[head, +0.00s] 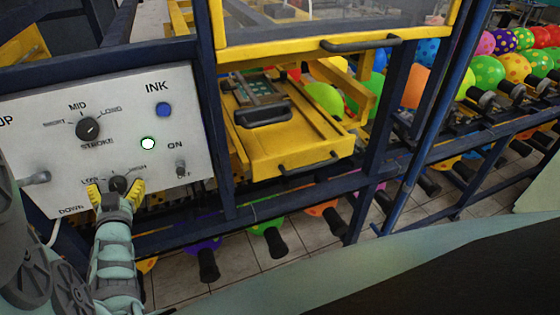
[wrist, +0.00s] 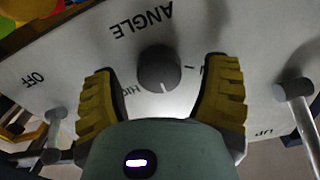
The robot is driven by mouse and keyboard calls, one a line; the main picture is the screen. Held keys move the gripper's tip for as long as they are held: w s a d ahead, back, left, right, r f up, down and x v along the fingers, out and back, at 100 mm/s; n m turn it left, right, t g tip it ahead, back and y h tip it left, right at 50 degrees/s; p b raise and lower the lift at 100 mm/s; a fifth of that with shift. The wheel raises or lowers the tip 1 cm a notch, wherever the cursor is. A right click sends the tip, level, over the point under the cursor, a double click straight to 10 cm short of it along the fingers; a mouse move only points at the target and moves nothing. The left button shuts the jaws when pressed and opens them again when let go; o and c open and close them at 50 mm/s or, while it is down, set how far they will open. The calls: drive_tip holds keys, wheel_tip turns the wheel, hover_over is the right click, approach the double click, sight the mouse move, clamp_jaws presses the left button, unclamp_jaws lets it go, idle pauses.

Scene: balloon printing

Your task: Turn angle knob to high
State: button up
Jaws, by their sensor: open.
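The angle knob (wrist: 158,68) is a dark round knob on the white control panel (head: 150,80), low on the panel in the head view (head: 118,183). In the wrist view the panel is upside down. A pale mark on the knob points toward the picture's bottom, between the partly covered HIGH lettering on the left and the mostly hidden other label on the right. My gripper (wrist: 160,92) is open. Its yellow fingers stand on either side of the knob, with a visible gap on both sides. In the head view my gripper (head: 117,190) is in front of the knob.
A yellow tray (head: 290,150) is right of the panel.

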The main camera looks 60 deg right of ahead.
drive_tip(key=shift+w+d, duration=0.15)
drive_tip(key=shift+d, duration=0.1)
drive_tip(key=shift+a, duration=0.15)
drive_tip(key=c, duration=1.2)
